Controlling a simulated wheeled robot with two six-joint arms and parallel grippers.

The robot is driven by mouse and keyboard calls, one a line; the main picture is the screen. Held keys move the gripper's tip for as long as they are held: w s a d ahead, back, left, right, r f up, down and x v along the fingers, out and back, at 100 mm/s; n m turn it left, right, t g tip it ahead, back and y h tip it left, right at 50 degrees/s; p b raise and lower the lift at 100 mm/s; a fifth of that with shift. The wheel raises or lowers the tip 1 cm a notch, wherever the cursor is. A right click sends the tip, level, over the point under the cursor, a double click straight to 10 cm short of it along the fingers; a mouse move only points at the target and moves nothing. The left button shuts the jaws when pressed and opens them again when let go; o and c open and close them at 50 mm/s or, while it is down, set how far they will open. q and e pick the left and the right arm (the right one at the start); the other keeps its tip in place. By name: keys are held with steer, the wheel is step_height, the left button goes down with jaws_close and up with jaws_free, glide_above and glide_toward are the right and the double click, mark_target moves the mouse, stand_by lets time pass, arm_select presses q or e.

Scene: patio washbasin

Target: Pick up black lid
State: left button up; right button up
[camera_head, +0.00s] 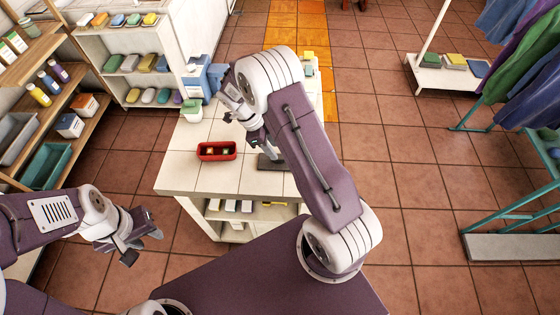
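A flat dark object (271,164), which looks like the black lid, lies on the white tiled counter (178,178) near its front edge, partly hidden by my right arm. My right gripper (263,142) points down over the counter, just above and behind the dark object in the picture. Its fingers are small and dark, and I cannot tell their opening or whether they touch the object. My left gripper (143,243) is open and empty, over the floor left of the counter.
A red container (217,151) with small items stands left of the dark object. A green cup (191,110) and blue boxes (205,78) stand at the counter's back left. Shelves (112,45) line the left, and a teal rack (515,205) with clothes stands right. Floor between is clear.

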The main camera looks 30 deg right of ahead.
mark_target(279, 161)
steer(key=shift+f, duration=0.45)
steer(key=p+x, duration=0.1)
steer(key=x, duration=0.3)
steer(key=shift+f, duration=0.3)
jaws_close()
